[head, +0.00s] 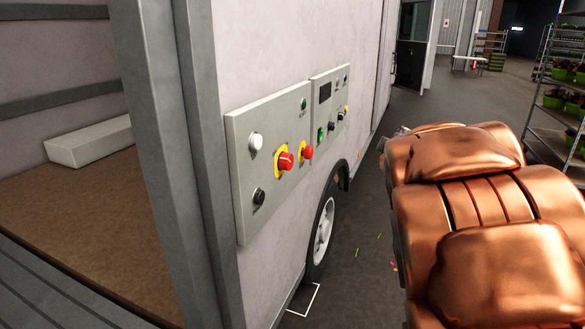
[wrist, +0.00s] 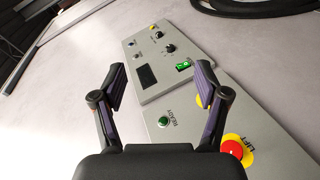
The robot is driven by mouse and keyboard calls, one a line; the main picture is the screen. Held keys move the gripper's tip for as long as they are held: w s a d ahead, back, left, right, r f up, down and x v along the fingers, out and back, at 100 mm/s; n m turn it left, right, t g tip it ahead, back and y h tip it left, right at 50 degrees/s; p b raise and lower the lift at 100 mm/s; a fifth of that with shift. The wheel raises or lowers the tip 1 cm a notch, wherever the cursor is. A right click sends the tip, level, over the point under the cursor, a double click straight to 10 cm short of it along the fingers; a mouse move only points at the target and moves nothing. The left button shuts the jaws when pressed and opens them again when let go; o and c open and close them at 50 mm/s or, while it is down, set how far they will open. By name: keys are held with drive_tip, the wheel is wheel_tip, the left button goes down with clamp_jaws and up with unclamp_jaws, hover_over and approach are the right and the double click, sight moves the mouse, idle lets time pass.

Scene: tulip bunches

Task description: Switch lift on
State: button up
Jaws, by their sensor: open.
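The near grey control panel (head: 243,164) on the vehicle's side carries a white button (head: 256,141), a black knob (head: 259,197), two red buttons on yellow (head: 285,161) and a green button (head: 304,104). In the wrist view, a red button (wrist: 233,148) sits by the word LIFT, and the green button (wrist: 163,121) is marked READY. The far panel has a dark display (wrist: 147,76), a lit green switch (wrist: 183,66) and black knobs (wrist: 169,48). My gripper (wrist: 160,85) is open and empty, facing the panels. Its right finger partly hides a yellow ring.
The pale vehicle wall (head: 290,40) stands beside my copper-coloured arm. A wheel (head: 323,228) is below the panels. A plant rack (head: 555,100) stands at the right. An open cargo bay with a white block (head: 92,143) is at the left.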

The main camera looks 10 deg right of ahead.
sight(291, 163)
drive_tip(key=w+a+r+n+t+y+b, duration=0.25)
drive_tip(key=w+a+n+t+y, duration=0.25)
drive_tip(key=w+n+y, duration=0.5)
drive_tip(key=s+a+f+n+g+y+b, duration=0.1)
drive_tip(key=s+a+f+n+g+y, duration=0.2)
drive_tip(key=a+f+n+g+y, duration=1)
drive_tip(key=shift+w+a+r+n+t+h+p, duration=0.2)
drive_tip(key=shift+w+a+r+n+t+h, duration=0.1)
drive_tip(key=shift+w+a+r+n+t, duration=0.5)
drive_tip(key=shift+w+a+r+n+t+h+p, duration=0.35)
drive_tip(key=shift+w+a+n+t, duration=0.2)
drive_tip(key=shift+w+a+t, duration=0.4)
drive_tip(key=shift+w+a+r+n+t+h+p, duration=0.1)
drive_tip(key=shift+w+a+r+n+t+h, duration=0.15)
drive_tip(key=shift+w+a+r+n+t, duration=0.6)
drive_tip(key=shift+s+d+f, duration=0.2)
drive_tip(key=shift+s, duration=0.05)
drive_tip(key=shift+c, duration=0.2)
drive_tip(key=c, duration=1.1)
drive_tip(key=shift+m, duration=0.3)
